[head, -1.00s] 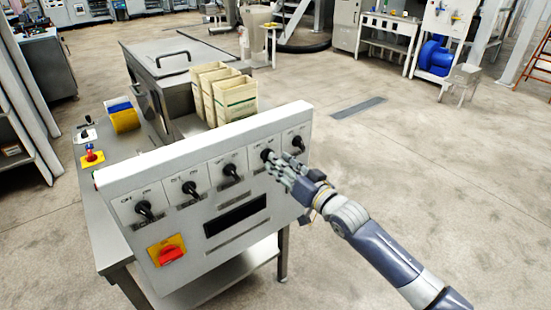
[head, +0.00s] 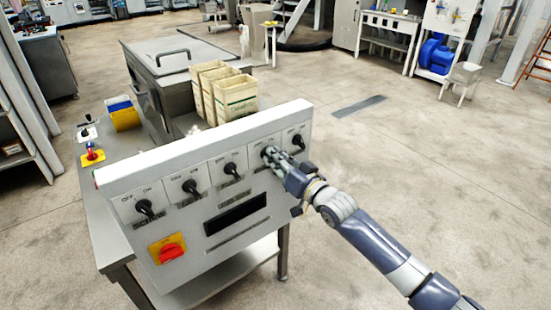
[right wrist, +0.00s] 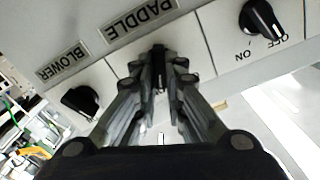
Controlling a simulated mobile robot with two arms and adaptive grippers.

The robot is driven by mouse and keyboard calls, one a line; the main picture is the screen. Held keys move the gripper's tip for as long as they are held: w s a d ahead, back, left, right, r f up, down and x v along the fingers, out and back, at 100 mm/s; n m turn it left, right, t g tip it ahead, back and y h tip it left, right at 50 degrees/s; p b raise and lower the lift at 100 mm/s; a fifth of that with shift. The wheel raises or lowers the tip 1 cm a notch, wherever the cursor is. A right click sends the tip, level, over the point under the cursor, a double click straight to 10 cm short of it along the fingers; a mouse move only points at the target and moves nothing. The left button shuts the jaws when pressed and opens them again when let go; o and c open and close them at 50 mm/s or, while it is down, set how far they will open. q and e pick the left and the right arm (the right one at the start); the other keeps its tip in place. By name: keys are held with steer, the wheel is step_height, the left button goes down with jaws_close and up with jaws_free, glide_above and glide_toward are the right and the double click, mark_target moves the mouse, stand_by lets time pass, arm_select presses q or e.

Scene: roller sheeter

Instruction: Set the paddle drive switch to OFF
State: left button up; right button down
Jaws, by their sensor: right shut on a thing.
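The paddle drive switch (right wrist: 158,72) is a black rotary knob below the upside-down PADDLE label (right wrist: 138,17) in the right wrist view. In the head view it is the fourth knob from the left on the sloped control panel (head: 180,222), mostly hidden by my fingers. My right gripper (head: 272,158) is at the panel face, its fingers on either side of the knob and shut on it; they also show in the right wrist view (right wrist: 158,66). The knob's ON and OFF marks are covered, so I cannot tell its setting. My left gripper is not in view.
The blower knob (right wrist: 80,102) is close beside the paddle knob. Another black knob (head: 233,170) is on the other side. A red switch on a yellow plate (head: 168,249) is low on the panel. Open floor (head: 430,190) lies to the right.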

steer(key=shift+n, duration=0.3)
steer(key=shift+s+a+n, duration=0.1)
steer(key=shift+n, duration=1.95)
steer(key=shift+s+a+n, duration=0.1)
steer(key=shift+n, duration=1.95)
steer(key=shift+f, duration=0.1)
steer(key=c, duration=1.7)
jaws_free()
steer(key=shift+o, duration=0.2)
steer(key=v, duration=1.2)
